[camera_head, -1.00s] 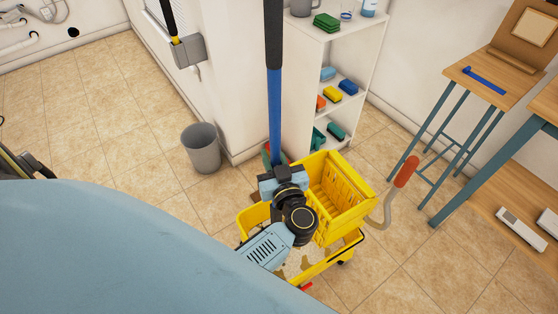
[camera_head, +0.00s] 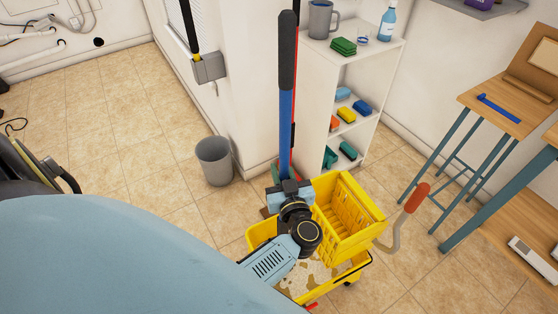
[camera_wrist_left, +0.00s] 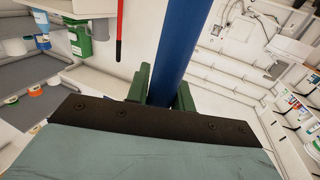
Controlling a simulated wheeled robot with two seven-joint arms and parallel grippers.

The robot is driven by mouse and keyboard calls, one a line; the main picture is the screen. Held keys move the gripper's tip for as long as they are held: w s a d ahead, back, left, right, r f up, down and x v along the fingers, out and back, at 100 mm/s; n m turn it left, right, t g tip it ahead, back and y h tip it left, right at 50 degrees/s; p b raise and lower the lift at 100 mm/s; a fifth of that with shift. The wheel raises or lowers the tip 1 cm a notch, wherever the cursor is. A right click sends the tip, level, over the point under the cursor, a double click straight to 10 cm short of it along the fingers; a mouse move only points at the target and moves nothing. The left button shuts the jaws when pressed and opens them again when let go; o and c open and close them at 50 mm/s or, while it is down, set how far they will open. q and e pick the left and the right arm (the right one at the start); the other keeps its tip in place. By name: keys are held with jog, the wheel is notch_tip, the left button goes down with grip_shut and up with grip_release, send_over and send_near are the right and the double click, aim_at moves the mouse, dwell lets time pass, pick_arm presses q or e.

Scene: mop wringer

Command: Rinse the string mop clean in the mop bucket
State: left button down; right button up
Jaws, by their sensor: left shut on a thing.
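The string mop's blue handle (camera_head: 286,135) with its dark grip stands nearly upright in the head view. My left gripper (camera_head: 289,190) is shut around the handle, above the yellow mop bucket (camera_head: 340,278). The wrist view shows the blue handle (camera_wrist_left: 184,40) between my gripper's green fingers (camera_wrist_left: 162,92). The mop strings are hidden behind my arm and the bucket, so I cannot tell whether they touch the water. The bucket holds murky, patchy water (camera_head: 312,275). The yellow wringer (camera_head: 350,218) sits at its right, with a red-gripped lever (camera_head: 417,197). My right gripper is out of view.
A white shelf (camera_head: 372,62) with sponges and brushes stands behind the bucket. A grey bin (camera_head: 214,160) stands left of it against the wall corner. A wooden-topped table (camera_head: 500,110) is at the right. Tiled floor is open at the left.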

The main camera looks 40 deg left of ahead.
pick_arm(q)
jog(key=s+d+p, duration=0.1)
jog(key=s+d, duration=0.2)
jog(key=d, duration=0.3)
jog(key=shift+d+r, duration=0.15)
jog(key=shift+d, duration=0.05)
jog(key=shift+a+p, duration=0.1)
jog(key=shift+p, duration=0.2)
jog(key=w+a+p, duration=0.1)
jog(key=w+a, duration=0.3)
jog(key=a, duration=0.4)
jog(key=shift+p, duration=0.4)
jog(key=w+d+p+v, duration=0.1)
jog(key=v, duration=0.8)
jog(key=shift+w+d, duration=0.2)
jog(key=shift+w, duration=0.1)
